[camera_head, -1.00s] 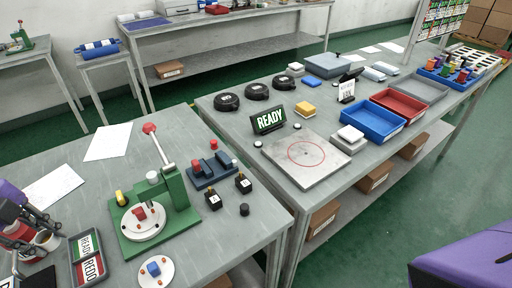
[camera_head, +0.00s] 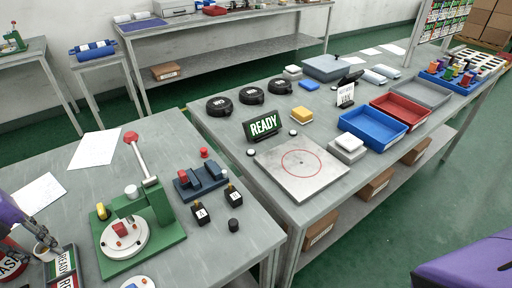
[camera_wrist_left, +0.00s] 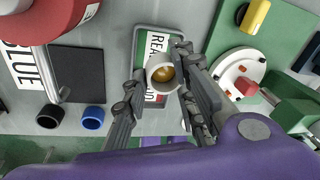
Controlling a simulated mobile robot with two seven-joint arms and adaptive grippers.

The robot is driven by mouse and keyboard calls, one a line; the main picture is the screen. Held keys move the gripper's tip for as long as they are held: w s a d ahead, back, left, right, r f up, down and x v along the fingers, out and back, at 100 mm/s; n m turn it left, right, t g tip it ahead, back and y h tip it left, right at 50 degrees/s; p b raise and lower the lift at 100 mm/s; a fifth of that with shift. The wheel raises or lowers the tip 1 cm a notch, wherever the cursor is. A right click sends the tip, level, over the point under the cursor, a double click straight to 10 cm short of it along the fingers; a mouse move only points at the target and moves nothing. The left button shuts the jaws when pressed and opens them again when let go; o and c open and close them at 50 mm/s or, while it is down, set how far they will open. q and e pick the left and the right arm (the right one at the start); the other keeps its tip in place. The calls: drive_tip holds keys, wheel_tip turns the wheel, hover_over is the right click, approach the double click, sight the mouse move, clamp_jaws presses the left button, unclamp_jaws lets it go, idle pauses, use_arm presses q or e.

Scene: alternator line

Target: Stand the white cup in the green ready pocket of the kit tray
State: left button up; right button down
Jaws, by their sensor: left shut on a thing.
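The white cup (camera_head: 42,252), brown inside, is upright between the fingers of my left gripper (camera_head: 38,244), which is shut on it. In the left wrist view the cup (camera_wrist_left: 166,72) shows between the two fingertips (camera_wrist_left: 165,80), over the kit tray (camera_wrist_left: 140,32). The grey tray also shows in the head view (camera_head: 75,262), with a green READY pocket (camera_wrist_left: 156,42) and a red REDO pocket below it. The cup covers part of the READY label. I cannot tell how high it is above the tray floor. My right gripper is not in view.
A green fixture (camera_head: 170,238) with a red-knobbed lever stands right of the tray. A red drum-like object (camera_wrist_left: 55,15) is close on the tray's other side. Black (camera_wrist_left: 50,116) and blue (camera_wrist_left: 92,117) rings lie near a dark mat (camera_wrist_left: 78,70).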

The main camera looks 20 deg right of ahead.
sight(49, 258)
use_arm(q)
drive_tip(key=shift+s+f, duration=0.1)
drive_tip(key=shift+f, duration=0.5)
drive_tip(key=shift+f+b, duration=0.8)
drive_tip(key=shift+f, duration=1)
drive_tip(key=shift+s+f, duration=0.1)
drive_tip(key=o, duration=1.1)
drive_tip(key=shift+f, duration=0.1)
